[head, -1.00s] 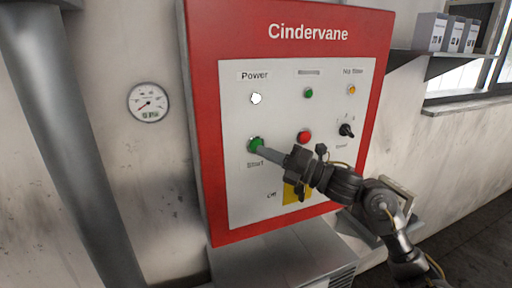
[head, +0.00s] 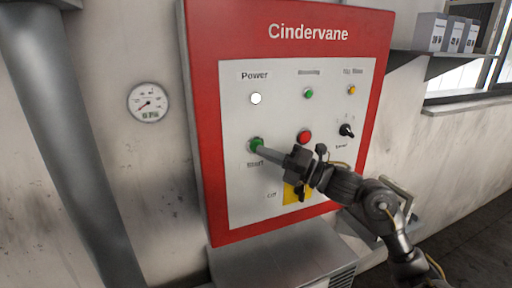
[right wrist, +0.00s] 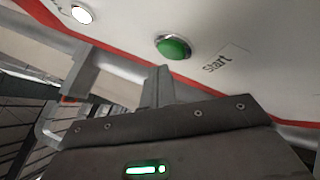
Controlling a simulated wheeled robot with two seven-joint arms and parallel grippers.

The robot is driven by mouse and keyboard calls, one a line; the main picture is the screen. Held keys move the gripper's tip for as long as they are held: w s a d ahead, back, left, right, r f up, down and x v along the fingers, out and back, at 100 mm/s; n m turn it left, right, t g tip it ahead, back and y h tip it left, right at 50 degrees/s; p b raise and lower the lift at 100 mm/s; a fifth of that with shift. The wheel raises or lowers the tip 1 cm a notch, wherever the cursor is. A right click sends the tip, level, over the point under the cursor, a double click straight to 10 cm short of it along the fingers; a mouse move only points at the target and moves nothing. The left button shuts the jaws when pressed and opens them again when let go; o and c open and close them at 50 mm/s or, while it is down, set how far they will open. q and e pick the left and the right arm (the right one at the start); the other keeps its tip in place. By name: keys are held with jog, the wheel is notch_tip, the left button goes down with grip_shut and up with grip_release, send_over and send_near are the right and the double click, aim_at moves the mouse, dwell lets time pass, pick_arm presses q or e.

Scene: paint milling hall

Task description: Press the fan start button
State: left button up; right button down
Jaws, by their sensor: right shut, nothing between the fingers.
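The green start button (head: 256,145) sits at the lower left of the white panel face, with a "Start" label under it. It also shows in the right wrist view (right wrist: 173,47), round and domed in a metal ring. My right gripper (head: 264,151) is shut and empty. Its fingertips are at the button's lower right edge in the head view. In the right wrist view the fingers (right wrist: 158,85) point toward the button, with a small gap in the picture; I cannot tell whether they touch. My left gripper is not in view.
The red Cindervane cabinet (head: 207,130) also carries a lit white power lamp (head: 256,98), a red button (head: 304,137), a black selector knob (head: 346,130) and a yellow-backed switch (head: 291,193) partly behind my gripper. A gauge (head: 148,102) hangs on the left wall beside a grey pipe (head: 60,130).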

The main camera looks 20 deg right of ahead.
jog(key=shift+w, duration=0.15)
jog(key=shift+w, duration=0.3)
jog(key=shift+w+d+b, duration=0.1)
jog(key=shift+w+b, duration=0.35)
dwell(0.6)
jog(key=shift+s, duration=0.85)
jog(key=shift+s, duration=0.1)
jog(key=s, duration=0.4)
jog(key=shift+s+a+b, duration=0.2)
jog(key=shift+s+b, duration=0.15)
jog(key=shift+s, duration=0.05)
dwell(0.7)
